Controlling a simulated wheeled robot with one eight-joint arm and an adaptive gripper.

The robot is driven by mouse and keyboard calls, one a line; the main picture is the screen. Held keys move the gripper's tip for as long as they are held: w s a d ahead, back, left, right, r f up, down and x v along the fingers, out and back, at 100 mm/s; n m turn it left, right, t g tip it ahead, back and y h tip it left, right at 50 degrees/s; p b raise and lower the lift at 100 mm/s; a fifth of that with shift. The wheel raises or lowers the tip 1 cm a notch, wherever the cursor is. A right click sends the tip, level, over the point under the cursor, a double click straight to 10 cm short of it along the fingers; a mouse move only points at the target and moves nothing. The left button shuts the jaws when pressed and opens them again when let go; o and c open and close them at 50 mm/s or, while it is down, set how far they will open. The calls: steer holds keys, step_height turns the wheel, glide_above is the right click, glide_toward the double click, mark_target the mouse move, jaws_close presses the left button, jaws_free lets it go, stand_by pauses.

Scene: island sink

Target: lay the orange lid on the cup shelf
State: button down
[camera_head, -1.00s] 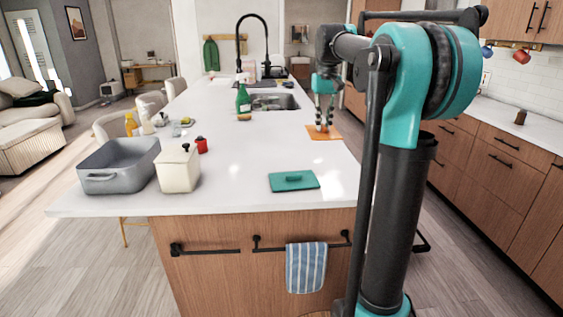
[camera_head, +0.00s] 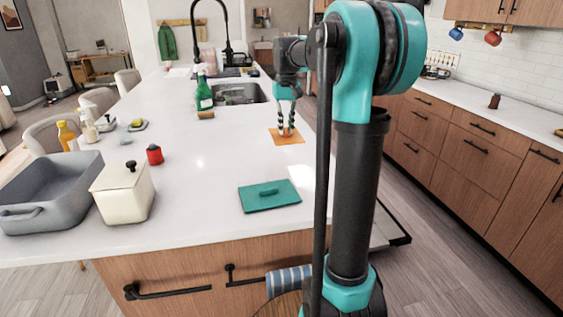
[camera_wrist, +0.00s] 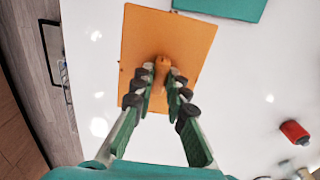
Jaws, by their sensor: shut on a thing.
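The orange lid (camera_head: 291,140) is a flat rectangular sheet with a round knob, seen on or just above the white island top, near the sink. In the wrist view the orange lid (camera_wrist: 160,35) fills the upper middle, its knob between my fingertips. My gripper (camera_head: 286,131) points down and is shut on that knob; it also shows in the wrist view (camera_wrist: 158,86). I cannot tell whether the lid touches the counter. I cannot make out the cup shelf for certain; a blue cup (camera_head: 456,33) and a red cup (camera_head: 493,38) hang below the upper cabinet at the right.
A teal lid (camera_head: 240,199) lies near the island's front edge. A grey pan (camera_head: 22,211), cream pot (camera_head: 125,198), red jar (camera_head: 154,155) and green spray bottle (camera_head: 203,95) stand on the island's left. The right-hand counter (camera_head: 460,92) is mostly clear beyond a floor aisle (camera_head: 437,222).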

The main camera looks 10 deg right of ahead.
glide_toward(286, 169)
step_height(286, 169, down, 6)
steer(key=shift+a+r, duration=0.1)
steer(key=shift+r, duration=0.15)
steer(key=c, duration=1.5)
jaws_free()
steer(key=shift+f, duration=0.1)
